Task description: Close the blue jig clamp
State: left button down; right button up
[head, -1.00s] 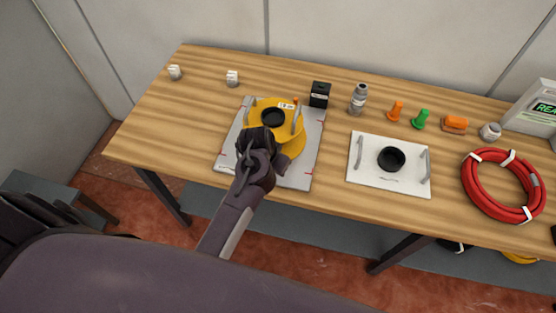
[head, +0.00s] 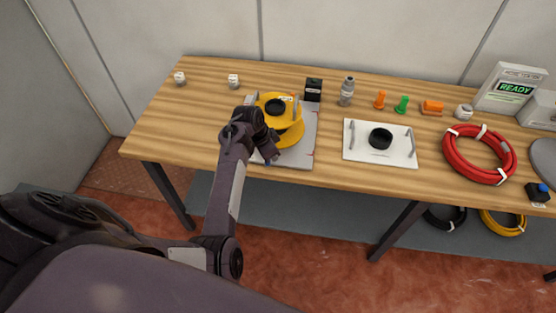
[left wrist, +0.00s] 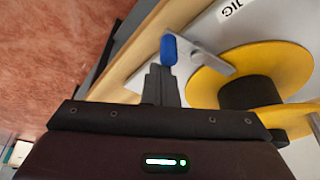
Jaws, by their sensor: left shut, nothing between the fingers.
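The blue jig clamp handle (left wrist: 168,50) stands at the plate's edge in the left wrist view, with a grey metal arm reaching toward a yellow round part (left wrist: 205,85). In the head view a little blue (head: 267,162) shows beneath my gripper. My left gripper (left wrist: 160,72) is shut and empty, its fingertips close to the blue handle; I cannot tell whether they touch. In the head view my left gripper (head: 272,152) is over the front edge of the grey jig plate (head: 300,158), beside the yellow part (head: 288,130). My right gripper is not in view.
A white plate (head: 355,154) with a black ring (head: 380,138) and handles lies to the right. A black block (head: 313,90) and a grey bottle (head: 347,92) stand behind. A red hose coil (head: 450,158) lies farther right.

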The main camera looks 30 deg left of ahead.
pick_arm(q)
jog(key=shift+a+m+p, duration=0.3)
jog(key=shift+m+p, duration=0.3)
jog(key=shift+m, duration=0.2)
jog(key=shift+a+m+h, duration=0.1)
jog(key=shift+m+h, duration=0.2)
jog(key=shift+s+f+g, duration=0.1)
jog(key=shift+s+g, duration=0.05)
jog(key=shift+g, duration=0.15)
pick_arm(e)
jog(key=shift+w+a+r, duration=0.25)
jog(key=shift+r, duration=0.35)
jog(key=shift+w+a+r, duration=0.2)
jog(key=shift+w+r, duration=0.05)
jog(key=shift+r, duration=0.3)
pick_arm(q)
jog(key=shift+p, duration=0.35)
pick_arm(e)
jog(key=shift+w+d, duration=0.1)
